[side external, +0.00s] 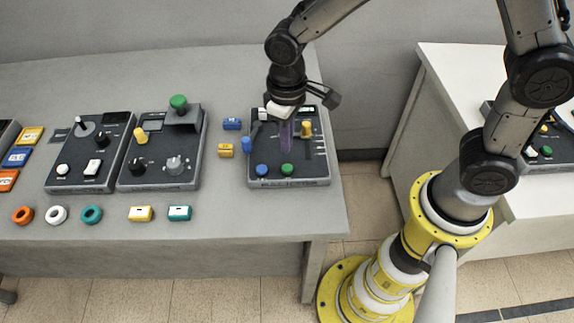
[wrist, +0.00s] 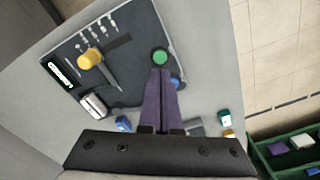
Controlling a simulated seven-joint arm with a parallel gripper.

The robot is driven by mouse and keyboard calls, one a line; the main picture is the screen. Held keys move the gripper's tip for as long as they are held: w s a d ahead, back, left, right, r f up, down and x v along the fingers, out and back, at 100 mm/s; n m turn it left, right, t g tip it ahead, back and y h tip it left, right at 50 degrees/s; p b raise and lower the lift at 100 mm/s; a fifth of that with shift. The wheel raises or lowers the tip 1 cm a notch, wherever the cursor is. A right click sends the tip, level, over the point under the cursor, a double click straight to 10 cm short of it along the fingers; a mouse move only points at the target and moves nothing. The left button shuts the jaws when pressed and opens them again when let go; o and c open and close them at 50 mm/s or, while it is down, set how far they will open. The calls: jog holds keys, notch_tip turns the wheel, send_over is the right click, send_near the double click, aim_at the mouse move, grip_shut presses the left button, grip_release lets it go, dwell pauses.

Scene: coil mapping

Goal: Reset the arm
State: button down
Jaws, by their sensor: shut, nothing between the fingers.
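My gripper (side external: 286,148) hangs over the right-hand dark control panel (side external: 310,174), its purple fingers pointing down and shut with nothing between them. In the wrist view the two fingers (wrist: 160,72) lie side by side, their tips close to the green button (wrist: 160,56) and partly covering the blue button (wrist: 176,83). I cannot tell whether the tips touch the panel. In the side view the green button (side external: 287,169) and blue button (side external: 262,170) sit at the panel's front edge. A yellow knob (side external: 306,129) stands beside the fingers, with a white switch (wrist: 94,104) nearby.
Two more panels (side external: 85,160) (side external: 157,170) stand to the left, one with a raised green button (side external: 178,102). Small blocks (side external: 232,124) and rings (side external: 57,214) lie around. A green crate (wrist: 270,160) shows in the wrist view. The table's right edge is close to the panel.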

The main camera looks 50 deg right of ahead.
jog(key=s+d+r+m+t, duration=0.1)
jog(key=s+d+r+t, duration=0.1)
jog(key=d+r, duration=0.45)
jog(key=s+d+r+m+t, duration=0.2)
jog(key=d+r, duration=0.1)
jog(key=r, duration=0.6)
jog(key=s+d+t, duration=0.1)
jog(key=s+d, duration=0.3)
jog(key=s, duration=0.8)
jog(key=shift+s+t, duration=0.3)
